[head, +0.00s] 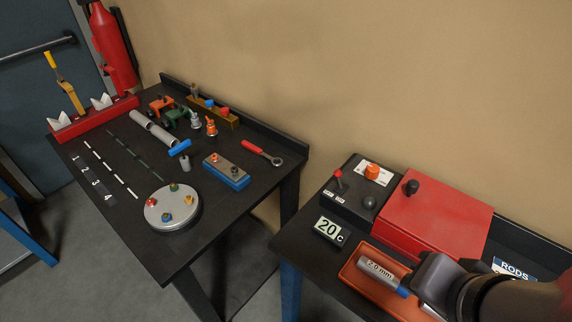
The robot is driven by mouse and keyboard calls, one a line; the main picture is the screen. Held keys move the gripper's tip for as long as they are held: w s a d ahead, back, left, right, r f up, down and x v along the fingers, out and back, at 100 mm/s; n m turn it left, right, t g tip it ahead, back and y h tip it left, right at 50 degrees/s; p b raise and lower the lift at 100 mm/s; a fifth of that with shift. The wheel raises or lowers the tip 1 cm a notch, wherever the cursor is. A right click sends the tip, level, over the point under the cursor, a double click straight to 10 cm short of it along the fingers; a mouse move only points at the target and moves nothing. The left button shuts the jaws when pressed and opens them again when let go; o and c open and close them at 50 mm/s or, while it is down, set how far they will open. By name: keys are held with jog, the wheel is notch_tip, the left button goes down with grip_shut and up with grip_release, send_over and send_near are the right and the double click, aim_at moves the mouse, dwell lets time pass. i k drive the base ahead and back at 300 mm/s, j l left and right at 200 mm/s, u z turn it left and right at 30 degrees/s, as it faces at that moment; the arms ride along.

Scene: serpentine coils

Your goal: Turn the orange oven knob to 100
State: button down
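The orange oven knob (372,170) sits on a white dial plate on top of a dark control box (350,203) at the right table. The marks on the dial are too small to read. A display (329,231) in front of the box reads 20 C. My gripper (436,285) is at the lower right, over the right part of the orange tray, below and right of the knob and apart from it. My arm hides its fingers, so I cannot tell whether it is open or shut.
A red box (434,214) with a black knob (411,187) stands right of the control box. A red lever (338,180) and a dark round button (369,202) are close to the orange knob. A cluttered table (128,218) stands left.

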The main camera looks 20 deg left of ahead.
aim_at(372, 172)
jog(key=u, duration=0.3)
jog(key=i+j+z, duration=0.15)
jog(key=j, duration=0.2)
jog(key=i+j+z, duration=0.15)
jog(key=j, duration=0.2)
jog(key=j+z, duration=0.15)
jog(key=j, duration=0.25)
jog(key=i+j+z, duration=0.15)
jog(key=j, duration=0.25)
